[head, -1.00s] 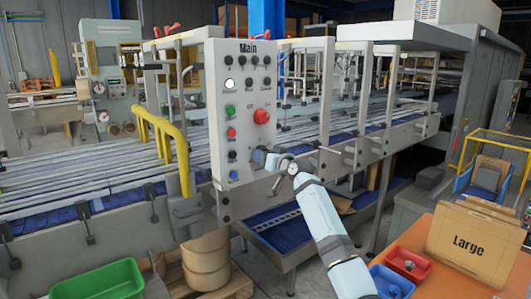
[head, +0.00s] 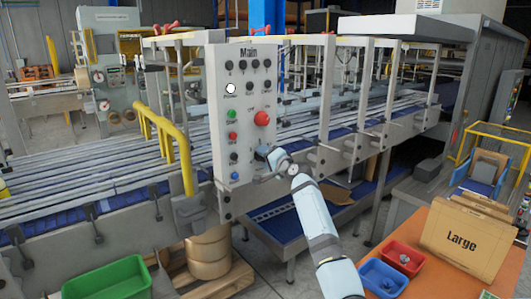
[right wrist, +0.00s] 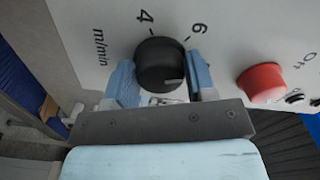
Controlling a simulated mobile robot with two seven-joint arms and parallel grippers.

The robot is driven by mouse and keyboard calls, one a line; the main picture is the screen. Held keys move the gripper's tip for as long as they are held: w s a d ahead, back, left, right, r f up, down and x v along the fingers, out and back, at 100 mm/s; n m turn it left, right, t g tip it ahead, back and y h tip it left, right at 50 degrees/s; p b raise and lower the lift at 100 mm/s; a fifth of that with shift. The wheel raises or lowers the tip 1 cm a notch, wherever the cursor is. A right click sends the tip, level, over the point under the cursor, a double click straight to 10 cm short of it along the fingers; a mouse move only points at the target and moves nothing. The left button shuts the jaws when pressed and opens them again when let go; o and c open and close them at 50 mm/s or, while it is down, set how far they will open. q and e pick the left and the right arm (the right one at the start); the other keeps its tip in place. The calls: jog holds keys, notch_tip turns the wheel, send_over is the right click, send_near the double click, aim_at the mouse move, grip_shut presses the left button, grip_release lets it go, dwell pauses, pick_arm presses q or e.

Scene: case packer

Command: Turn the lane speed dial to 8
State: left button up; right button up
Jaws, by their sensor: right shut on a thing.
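The lane speed dial is a round black knob (right wrist: 160,62) on the grey panel, marked m/min, with 4 and 6 printed around it. Its pale pointer mark lies on the lower right side in the right wrist view, clockwise past the 6. No 8 shows there; the finger covers that part of the scale. My right gripper (right wrist: 161,88) is shut on the dial, one blue finger on each side. In the head view, my right gripper (head: 266,154) is at the lower right of the Main panel (head: 246,190) and mostly hides the dial. My left gripper is not seen.
A red button (right wrist: 260,82) marked Off sits close beside the right finger. A large red button (head: 261,118) is above my gripper. Yellow rails (head: 165,140) stand left of the panel. An orange table (head: 420,240) with red and blue bins is at the right.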

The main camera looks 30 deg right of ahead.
jog(key=m+p, duration=0.1)
jog(key=m, duration=0.3)
jog(key=shift+m, duration=0.3)
dwell(0.5)
jog(key=o, duration=0.9)
jog(key=s+b, duration=0.1)
jog(key=s, duration=0.8)
jog(key=s+d+b, duration=0.1)
jog(key=s, duration=0.3)
jog(key=shift+s+b, duration=0.35)
jog(key=shift+s, duration=0.05)
